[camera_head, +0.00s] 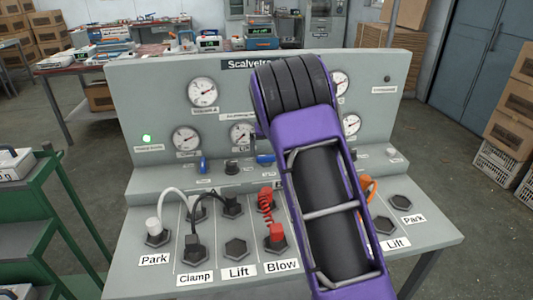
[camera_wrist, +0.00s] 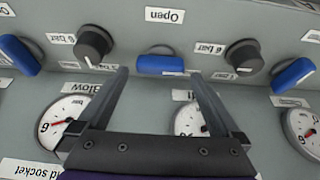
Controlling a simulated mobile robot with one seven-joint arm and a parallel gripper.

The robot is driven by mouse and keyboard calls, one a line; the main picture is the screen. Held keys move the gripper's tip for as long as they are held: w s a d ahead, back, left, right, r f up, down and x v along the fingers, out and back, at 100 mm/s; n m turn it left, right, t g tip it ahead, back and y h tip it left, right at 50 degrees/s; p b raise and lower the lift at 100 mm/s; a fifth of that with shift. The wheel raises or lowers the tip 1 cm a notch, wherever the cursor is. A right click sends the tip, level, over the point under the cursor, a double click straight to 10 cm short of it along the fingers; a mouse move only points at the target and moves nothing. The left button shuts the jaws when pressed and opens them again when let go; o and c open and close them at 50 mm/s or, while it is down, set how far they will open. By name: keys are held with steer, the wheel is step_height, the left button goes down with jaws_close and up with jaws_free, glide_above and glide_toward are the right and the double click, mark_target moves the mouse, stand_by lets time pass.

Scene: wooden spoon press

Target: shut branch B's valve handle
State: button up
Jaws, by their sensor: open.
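In the wrist view my gripper (camera_wrist: 160,75) is open, with its two dark fingers spread. A blue valve handle (camera_wrist: 162,64) lies level just ahead of the gap between the fingertips, under an "Open" label (camera_wrist: 165,15); I cannot tell whether they touch. Other blue handles, both tilted, show at the left (camera_wrist: 20,55) and right (camera_wrist: 292,75). In the head view one blue handle (camera_head: 202,165) stands upright and another (camera_head: 265,160) lies level. My purple arm hides the panel's middle right and my gripper there. No branch B label is readable.
Black knobs (camera_wrist: 93,44) (camera_wrist: 244,58) sit on both sides of the middle handle. Round gauges (camera_head: 203,92) fill the grey panel. Below are hexagonal sockets (camera_head: 236,248), a white hose (camera_head: 172,193) and a coiled red hose (camera_head: 266,203). A green rack (camera_head: 45,230) stands left.

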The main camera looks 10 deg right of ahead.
steer(key=p+v, duration=0.1)
steer(key=v, duration=1.4)
steer(key=shift+s+r, duration=0.1)
steer(key=shift+r, duration=0.05)
